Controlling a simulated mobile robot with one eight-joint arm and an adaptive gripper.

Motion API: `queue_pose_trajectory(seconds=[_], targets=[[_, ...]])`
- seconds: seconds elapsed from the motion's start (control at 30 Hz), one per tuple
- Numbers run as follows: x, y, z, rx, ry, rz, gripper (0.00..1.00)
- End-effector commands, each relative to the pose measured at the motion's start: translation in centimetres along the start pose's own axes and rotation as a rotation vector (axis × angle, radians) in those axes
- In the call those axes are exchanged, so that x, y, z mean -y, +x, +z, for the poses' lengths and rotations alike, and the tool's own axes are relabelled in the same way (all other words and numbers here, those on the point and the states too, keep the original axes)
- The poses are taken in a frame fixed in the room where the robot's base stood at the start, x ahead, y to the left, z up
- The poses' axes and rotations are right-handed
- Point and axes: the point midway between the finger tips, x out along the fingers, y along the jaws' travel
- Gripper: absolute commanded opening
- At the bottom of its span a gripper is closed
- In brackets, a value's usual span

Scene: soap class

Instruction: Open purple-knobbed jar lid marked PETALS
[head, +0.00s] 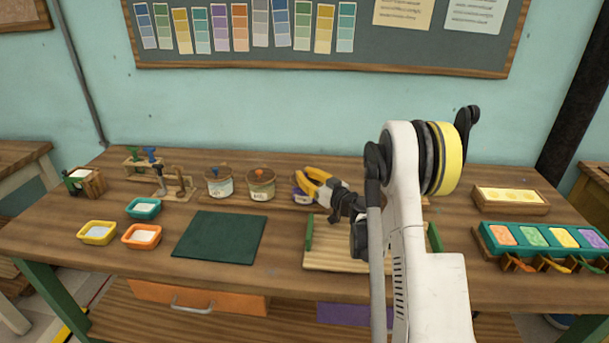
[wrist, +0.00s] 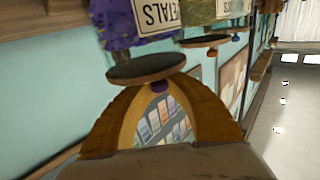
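The jar marked PETALS (wrist: 140,20) fills the top of the wrist view, with purple contents and a white label. Its dark round lid (wrist: 145,68) shows with a small purple knob (wrist: 158,85). My gripper (wrist: 157,84) has its two yellow fingers arched together around the knob, with the tips on either side of it. In the head view, my gripper (head: 301,179) reaches over the PETALS jar (head: 300,195) from the right and hides most of it. I cannot tell whether the lid is fully seated on the jar.
Two other lidded jars, one with a blue knob (head: 219,182) and one with an orange knob (head: 261,184), stand to the left. A dark green mat (head: 220,238) lies in front. A wooden tray with green sides (head: 330,260) lies beneath my arm. Small bowls stand at left.

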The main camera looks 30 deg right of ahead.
Motion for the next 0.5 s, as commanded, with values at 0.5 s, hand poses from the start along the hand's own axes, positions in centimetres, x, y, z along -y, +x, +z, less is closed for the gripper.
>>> queue_pose_trajectory(seconds=[0.5], targets=[[-1.4,-0.8,-0.3,-0.006,0.005,-0.176,0.0]])
